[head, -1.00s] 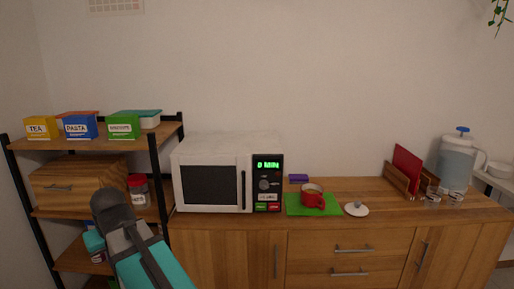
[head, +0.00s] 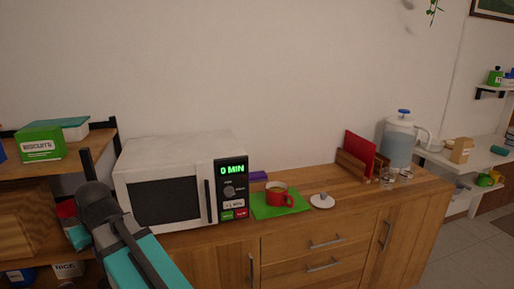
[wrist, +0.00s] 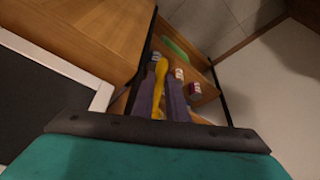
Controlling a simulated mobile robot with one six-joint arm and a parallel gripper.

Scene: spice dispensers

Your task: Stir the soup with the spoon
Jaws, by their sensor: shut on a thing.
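The soup is in a red mug (head: 279,199) that stands upright on a green mat (head: 259,211) on the wooden counter, right of the microwave. Its brownish surface shows at the mug's top. A yellow spoon (wrist: 161,72) is between the two greyish-purple fingers of my gripper (wrist: 163,82) in the wrist view. The gripper is shut on it. In the head view my arm is at the lower left, in front of the shelf, far from the mug. The spoon and fingers cannot be made out there.
A white microwave (head: 172,155) stands between my arm and the mug. A white lid (head: 322,202) lies right of the mat. A wooden rack with a red board (head: 359,150), glasses (head: 388,177) and a water jug (head: 399,142) stand farther right. A shelf with boxes is at left.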

